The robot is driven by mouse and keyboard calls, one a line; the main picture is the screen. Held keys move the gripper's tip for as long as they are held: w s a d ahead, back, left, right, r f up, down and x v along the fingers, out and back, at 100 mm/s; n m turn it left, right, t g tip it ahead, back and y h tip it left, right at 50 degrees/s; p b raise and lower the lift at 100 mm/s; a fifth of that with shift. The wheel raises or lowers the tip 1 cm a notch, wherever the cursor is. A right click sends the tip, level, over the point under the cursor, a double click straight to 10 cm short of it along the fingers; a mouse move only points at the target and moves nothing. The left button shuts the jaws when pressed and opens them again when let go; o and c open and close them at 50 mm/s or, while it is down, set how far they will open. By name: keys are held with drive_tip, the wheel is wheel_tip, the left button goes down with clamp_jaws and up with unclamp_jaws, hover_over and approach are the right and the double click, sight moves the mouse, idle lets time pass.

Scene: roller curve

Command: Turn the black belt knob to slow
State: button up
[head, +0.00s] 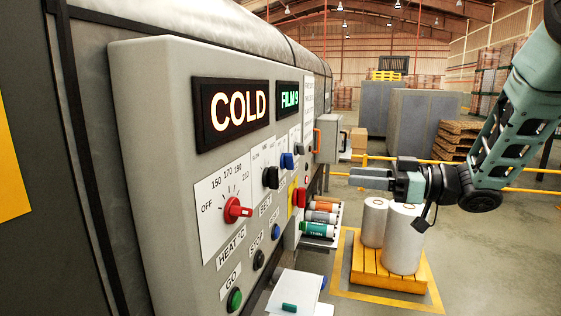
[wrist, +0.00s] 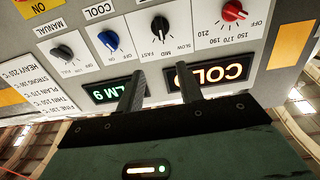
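The black belt knob (head: 271,177) sits on the grey control panel, above the BELT label and between the red heat knob and a blue knob. In the wrist view, which is upside down, the black knob (wrist: 160,27) is at top centre, with SLOW, MID and FAST printed around it. I cannot tell surely which mark its pointer faces. My gripper (head: 358,178) is in the air in front of the panel, to the right of the knob in the head view. In the wrist view its two fingers (wrist: 162,68) are apart with nothing between them, clear of the knob.
The red heat knob (head: 238,210), blue knob (head: 287,161) and several push buttons are close by. Displays read COLD (head: 238,108) and FILM 9 (head: 289,100). A roll rack (head: 318,230) juts out below. White rolls (head: 403,240) stand on a yellow pallet.

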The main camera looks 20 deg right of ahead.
sight(278, 167)
drive_tip(key=p+x, duration=0.2)
drive_tip(key=x, duration=0.3)
drive_tip(key=p+x, duration=0.2)
drive_tip(key=x, duration=0.3)
drive_tip(key=p+x, duration=0.2)
drive_tip(key=x, duration=0.4)
drive_tip(key=shift+s+a+r, duration=0.2)
drive_tip(key=shift+r, duration=0.1)
drive_tip(key=shift+w+a+f, duration=0.1)
drive_tip(key=shift+w+a, duration=0.25)
drive_tip(key=shift+a, duration=0.1)
drive_tip(key=c, duration=0.6)
